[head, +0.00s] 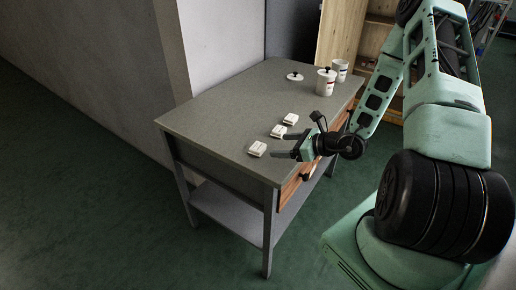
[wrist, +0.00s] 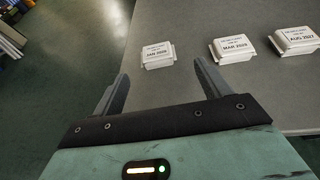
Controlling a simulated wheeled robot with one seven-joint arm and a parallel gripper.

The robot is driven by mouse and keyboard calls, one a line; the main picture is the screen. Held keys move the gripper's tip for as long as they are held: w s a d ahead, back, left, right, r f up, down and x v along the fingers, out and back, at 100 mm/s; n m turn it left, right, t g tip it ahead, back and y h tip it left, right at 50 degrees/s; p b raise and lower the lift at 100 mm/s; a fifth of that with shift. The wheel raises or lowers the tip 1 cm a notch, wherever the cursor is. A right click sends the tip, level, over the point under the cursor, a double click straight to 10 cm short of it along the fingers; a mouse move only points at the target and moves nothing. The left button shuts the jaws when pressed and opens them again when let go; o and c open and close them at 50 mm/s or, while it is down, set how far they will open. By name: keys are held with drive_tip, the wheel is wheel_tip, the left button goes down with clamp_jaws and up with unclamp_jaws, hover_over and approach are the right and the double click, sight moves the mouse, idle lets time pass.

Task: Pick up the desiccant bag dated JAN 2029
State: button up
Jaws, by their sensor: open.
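Three small white desiccant bags lie in a row on the grey table. In the wrist view the left one (wrist: 158,55) has a small label that appears to read JAN 2029. The middle one (wrist: 235,48) reads MAR 2029 and the right one (wrist: 296,40) reads AUG 2027. In the head view the JAN bag (head: 257,149) is nearest the table's front end, with the MAR bag (head: 278,131) and AUG bag (head: 290,119) behind it. My gripper (wrist: 161,72) is open and empty, its fingers pointing toward the JAN bag, apart from it.
The grey table (head: 225,110) has a drawer on the right side and a lower shelf. A lidded canister (head: 325,82), a cup (head: 340,69) and a round lid (head: 295,76) stand at its far end. A wall stands behind its left side. The table's left part is clear.

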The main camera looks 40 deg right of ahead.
sight(258, 146)
drive_tip(key=x, duration=0.4)
drive_tip(key=shift+w+a+f+p, duration=0.1)
drive_tip(key=shift+w+a+p, duration=0.05)
drive_tip(key=shift+w+p, duration=0.2)
drive_tip(key=shift+a+p+x, duration=0.25)
drive_tip(key=shift+p+x, duration=0.35)
drive_tip(key=shift+x, duration=2.05)
drive_tip(key=shift+s, duration=0.15)
drive_tip(key=c, duration=1.1)
